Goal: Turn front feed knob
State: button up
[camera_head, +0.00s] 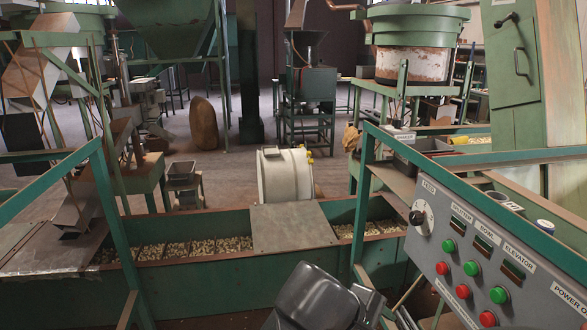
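The feed knob (417,217) is a black knob on a pale round plate, under the label FEED. It is at the upper left end of the grey control panel (440,240) on the right. A dark grey part of my arm shows at the bottom centre, left of the panel and apart from the knob. My gripper's fingers do not show, so whether they are open or shut is hidden.
Green buttons (449,245) and red buttons (442,268) sit close to the knob on the panel. A green rail (450,170) runs above the panel. Behind are a trough of nuts (200,246) and a metal cover plate (290,228).

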aim_at(416, 218)
jog(key=k, duration=0.35)
jog(key=l, duration=0.2)
jog(key=i+z, duration=0.25)
jog(key=z, duration=0.15)
jog(key=i+z, duration=0.25)
jog(key=z, duration=0.2)
